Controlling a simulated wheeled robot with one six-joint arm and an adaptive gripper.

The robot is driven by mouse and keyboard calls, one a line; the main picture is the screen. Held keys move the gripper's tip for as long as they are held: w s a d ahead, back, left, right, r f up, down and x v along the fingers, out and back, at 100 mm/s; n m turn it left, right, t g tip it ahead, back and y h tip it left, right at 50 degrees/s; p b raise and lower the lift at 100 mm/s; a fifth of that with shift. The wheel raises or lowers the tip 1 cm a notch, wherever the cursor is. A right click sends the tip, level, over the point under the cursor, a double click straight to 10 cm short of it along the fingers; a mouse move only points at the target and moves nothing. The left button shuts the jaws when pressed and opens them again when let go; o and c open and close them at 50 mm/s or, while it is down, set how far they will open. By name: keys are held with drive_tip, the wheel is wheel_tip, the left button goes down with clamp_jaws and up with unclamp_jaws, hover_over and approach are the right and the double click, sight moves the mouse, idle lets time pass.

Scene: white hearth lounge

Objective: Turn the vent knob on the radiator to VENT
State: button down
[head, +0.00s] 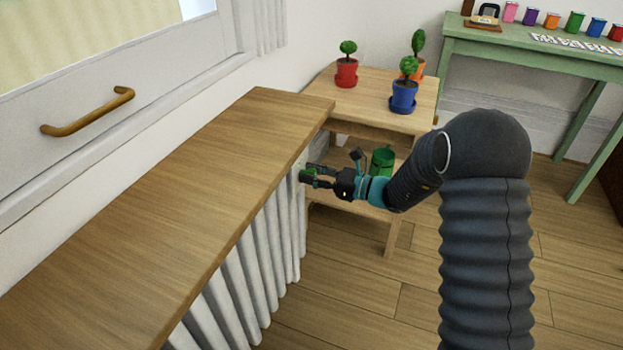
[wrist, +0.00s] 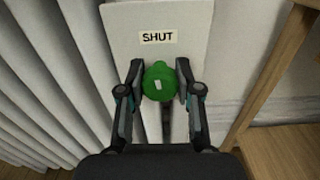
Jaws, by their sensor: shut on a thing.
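The green vent knob (wrist: 158,82) sits on a pale plate (wrist: 195,22) at the radiator's end. A small white mark shows on the knob's face. A label reading SHUT (wrist: 158,37) is above the knob on the plate. No VENT label can be read in either view. My gripper (wrist: 159,80) is shut on the knob, one finger on each side of it. In the head view my gripper (head: 306,173) reaches left to the end of the white radiator (head: 252,275), under the wooden shelf. The knob is small there and partly hidden by the fingers.
The wooden shelf (head: 150,205) runs above the radiator, close to my gripper. A wooden stand (head: 350,105) with potted plants stands just behind my arm, with a green watering can (head: 382,160) on its lower level. A green table (head: 540,55) is at the back right. Floor is clear in front.

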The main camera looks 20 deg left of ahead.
drive_tip(key=n+b, duration=0.2)
drive_tip(key=b, duration=0.1)
drive_tip(key=n+b, duration=0.2)
drive_tip(key=b, duration=0.1)
drive_tip(key=shift+f, duration=0.35)
drive_tip(key=n+b, duration=0.2)
drive_tip(key=n, duration=0.1)
drive_tip(key=shift+r+b, duration=0.15)
drive_tip(key=shift+b, duration=0.15)
drive_tip(key=n, duration=0.3)
drive_tip(key=shift+s+r+n+b, duration=0.1)
drive_tip(key=shift+r+n+b, duration=0.05)
drive_tip(key=shift+n+b, duration=0.25)
drive_tip(key=n, duration=0.3)
drive_tip(key=shift+n, duration=0.3)
drive_tip(key=n, duration=0.3)
drive_tip(key=shift+n, duration=0.3)
drive_tip(key=n, duration=0.3)
drive_tip(key=shift+n, duration=0.3)
drive_tip(key=n, duration=0.6)
drive_tip(key=shift+n, duration=0.3)
drive_tip(key=shift+f, duration=0.2)
